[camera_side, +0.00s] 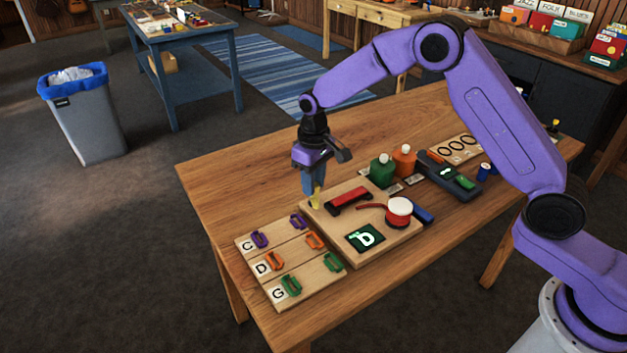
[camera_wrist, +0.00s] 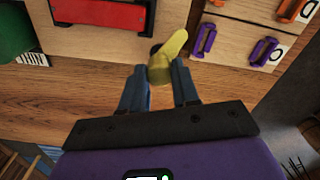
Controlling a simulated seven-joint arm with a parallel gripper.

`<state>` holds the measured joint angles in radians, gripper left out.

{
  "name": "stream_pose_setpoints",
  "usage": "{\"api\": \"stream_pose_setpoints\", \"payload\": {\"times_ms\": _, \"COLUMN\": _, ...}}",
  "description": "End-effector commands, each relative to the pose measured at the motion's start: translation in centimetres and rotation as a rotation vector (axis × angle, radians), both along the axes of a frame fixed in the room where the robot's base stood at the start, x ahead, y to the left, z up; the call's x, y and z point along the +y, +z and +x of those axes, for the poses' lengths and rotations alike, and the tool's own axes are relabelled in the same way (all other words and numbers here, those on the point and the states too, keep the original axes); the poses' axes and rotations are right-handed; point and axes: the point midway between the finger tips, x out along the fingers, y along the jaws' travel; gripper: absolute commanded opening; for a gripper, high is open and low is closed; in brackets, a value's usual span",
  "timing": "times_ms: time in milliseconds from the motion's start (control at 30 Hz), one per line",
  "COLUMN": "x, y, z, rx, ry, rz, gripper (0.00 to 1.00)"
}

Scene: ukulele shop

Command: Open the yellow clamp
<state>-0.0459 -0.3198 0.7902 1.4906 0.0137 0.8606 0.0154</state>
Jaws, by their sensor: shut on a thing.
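The yellow clamp (camera_side: 316,197) stands at the far left edge of the wooden work board (camera_side: 370,247) in the side view. In the wrist view the yellow clamp (camera_wrist: 168,56) sits between the blue fingers of my gripper (camera_wrist: 160,80), by the board's edge. My gripper (camera_side: 313,190) points down from above and is shut on the yellow clamp. The fingers hide part of the clamp, and I cannot tell how far its jaws are apart.
A rack of coloured clips (camera_side: 290,258) lies in front. Green (camera_side: 382,170) and orange (camera_side: 404,160) bottles stand behind. The table's left part is bare.

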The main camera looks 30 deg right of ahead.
Motion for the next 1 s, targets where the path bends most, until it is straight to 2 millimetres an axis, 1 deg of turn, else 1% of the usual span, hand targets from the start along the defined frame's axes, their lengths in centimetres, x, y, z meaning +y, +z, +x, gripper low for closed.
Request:
{"api": "stream_pose_setpoints", "payload": {"times_ms": 200, "x": 0.02, "y": 0.0, "z": -0.02, "rx": 0.001, "ry": -0.153, "rz": 0.0, "gripper": 0.0}}
{"api": "stream_pose_setpoints", "payload": {"times_ms": 433, "x": 0.01, "y": 0.0, "z": 0.0, "rx": 0.0, "ry": -0.257, "rz": 0.0, "gripper": 0.0}}
{"api": "stream_pose_setpoints", "payload": {"times_ms": 667, "x": 0.03, "y": -0.01, "z": -0.01, "rx": 0.0, "ry": -0.3, "rz": 0.0, "gripper": 0.0}}
{"api": "stream_pose_setpoints", "payload": {"times_ms": 1000, "x": 0.02, "y": -0.01, "z": -0.01, "rx": 0.001, "ry": -0.307, "rz": 0.001, "gripper": 0.0}}
